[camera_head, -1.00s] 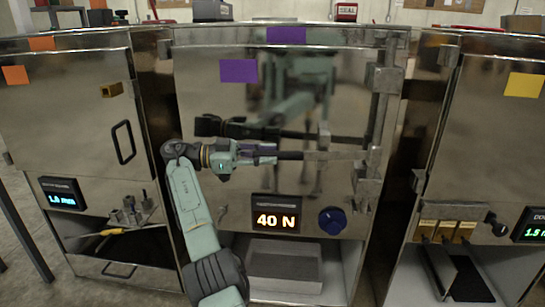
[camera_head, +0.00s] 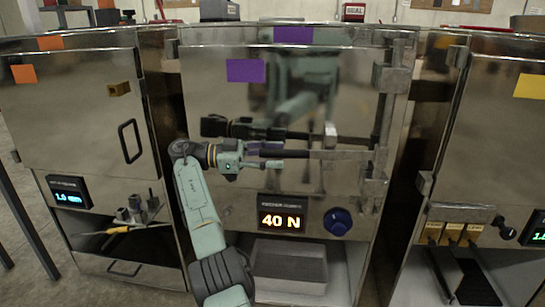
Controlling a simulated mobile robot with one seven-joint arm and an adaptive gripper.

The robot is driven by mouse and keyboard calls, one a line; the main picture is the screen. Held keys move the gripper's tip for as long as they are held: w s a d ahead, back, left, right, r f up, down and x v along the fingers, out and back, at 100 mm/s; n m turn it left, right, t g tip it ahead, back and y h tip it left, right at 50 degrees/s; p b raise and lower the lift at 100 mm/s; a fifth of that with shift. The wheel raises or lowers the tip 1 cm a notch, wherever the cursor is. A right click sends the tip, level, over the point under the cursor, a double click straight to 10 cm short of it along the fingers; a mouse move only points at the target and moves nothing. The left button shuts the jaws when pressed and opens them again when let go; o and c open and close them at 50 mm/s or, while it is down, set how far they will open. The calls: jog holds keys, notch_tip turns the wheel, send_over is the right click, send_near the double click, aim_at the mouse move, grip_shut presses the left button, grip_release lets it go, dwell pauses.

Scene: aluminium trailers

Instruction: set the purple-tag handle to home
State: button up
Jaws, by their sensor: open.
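The purple-tag cabinet has a purple tag (camera_head: 245,71) on its polished door and another purple tag (camera_head: 293,34) on its top edge. Its handle (camera_head: 296,154) is a dark horizontal bar running left from a metal latch arm at the door's right side. My gripper (camera_head: 270,156) is open at the bar's left end, with its fingers above and below the bar. Whether they touch it is too small to tell. The door mirrors my arm and the bar just above them.
Below the handle are a 40 N display (camera_head: 282,214), a blue knob (camera_head: 338,221) and an open bay with a grey tray (camera_head: 288,272). An orange-tag cabinet (camera_head: 70,135) stands left and a yellow-tag cabinet (camera_head: 490,150) right.

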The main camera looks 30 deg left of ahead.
jog(key=shift+r, duration=0.15)
notch_tip(320, 180, up, 10)
jog(key=shift+f, duration=0.2)
jog(key=shift+r, duration=0.1)
jog(key=shift+s, duration=0.1)
dwell(0.5)
